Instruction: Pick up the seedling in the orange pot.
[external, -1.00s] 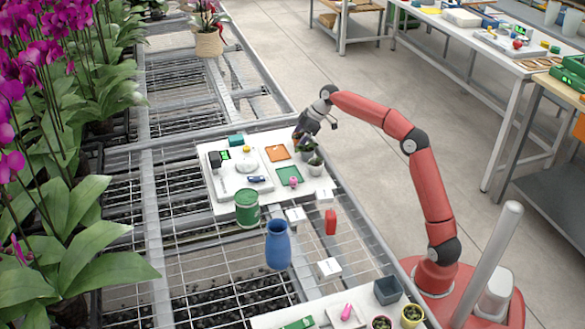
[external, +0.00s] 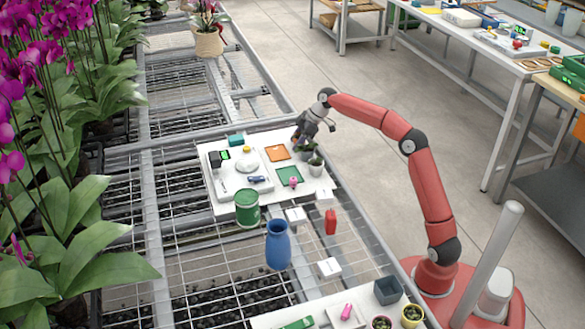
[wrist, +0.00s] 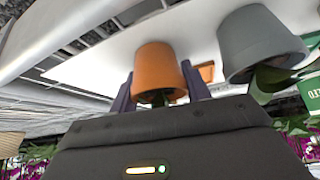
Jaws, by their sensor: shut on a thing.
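The orange pot (wrist: 157,70) sits between the two dark fingers of my gripper (wrist: 160,88) in the wrist view. The fingers are shut on it, one on each side. A bit of green seedling shows at its rim; most of the plant is hidden behind the gripper body. In the external view my gripper (external: 300,139) is at the far right part of the white board (external: 236,203), and the pot is mostly hidden there. I cannot tell whether the pot touches the board.
A grey pot (wrist: 258,42) with a plant stands close beside the orange one. A pale potted plant (external: 316,169) is at the board's right edge. An orange square (external: 277,153) and a green square (external: 289,176) lie on the board. A green tin (external: 247,208) and blue vase (external: 278,246) stand nearer.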

